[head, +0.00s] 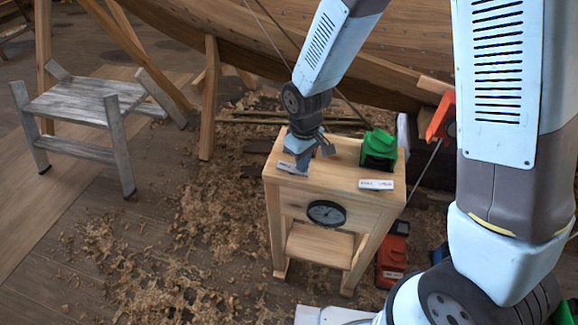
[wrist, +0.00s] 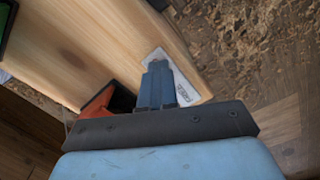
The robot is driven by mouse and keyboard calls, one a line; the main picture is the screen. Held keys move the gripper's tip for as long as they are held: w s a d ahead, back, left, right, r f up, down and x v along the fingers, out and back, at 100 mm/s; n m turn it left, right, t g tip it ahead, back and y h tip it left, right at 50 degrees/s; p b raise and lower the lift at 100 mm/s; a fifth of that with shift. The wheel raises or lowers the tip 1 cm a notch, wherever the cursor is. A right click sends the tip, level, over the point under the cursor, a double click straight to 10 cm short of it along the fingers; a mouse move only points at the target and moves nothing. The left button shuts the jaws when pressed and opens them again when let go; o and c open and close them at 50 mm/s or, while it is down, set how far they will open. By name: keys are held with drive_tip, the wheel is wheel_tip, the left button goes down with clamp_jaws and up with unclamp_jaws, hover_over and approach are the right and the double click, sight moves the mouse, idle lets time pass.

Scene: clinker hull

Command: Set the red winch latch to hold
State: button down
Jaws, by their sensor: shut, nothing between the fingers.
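My gripper (head: 302,160) is over the left part of the wooden stand's top (head: 335,165), at the left white label (head: 293,169). In the wrist view my blue gripper fingers (wrist: 157,72) are shut together with nothing between them, and their tips lie over the white label (wrist: 180,78). A red part with a dark side (wrist: 98,104), probably the red winch, shows just left of the fingers, largely hidden by my gripper. In the head view it is hidden behind my gripper. The latch and its setting cannot be made out. Contact cannot be told.
A green winch (head: 379,150) stands on the right of the stand, behind another label (head: 376,184). A round gauge (head: 327,213) is on the stand's front. A red case (head: 392,255) is on the floor at right.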

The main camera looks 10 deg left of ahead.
wheel_tip(320, 180, up, 7)
idle(1.1)
idle(0.4)
drive_tip(key=d+r+m+t, duration=0.3)
drive_tip(key=d+r+m, duration=0.2)
drive_tip(key=d+r, duration=1.1)
drive_tip(key=s+d+r+m+t, duration=0.1)
drive_tip(key=s+d+r+m, duration=0.2)
drive_tip(key=d, duration=0.4)
drive_tip(key=s+d+r+m+t, duration=0.1)
drive_tip(key=s+d+r+m, duration=0.2)
drive_tip(key=s+d+r, duration=0.3)
drive_tip(key=shift+s+d+t, duration=0.3)
drive_tip(key=shift+s+d, duration=0.15)
drive_tip(key=shift+s, duration=0.5)
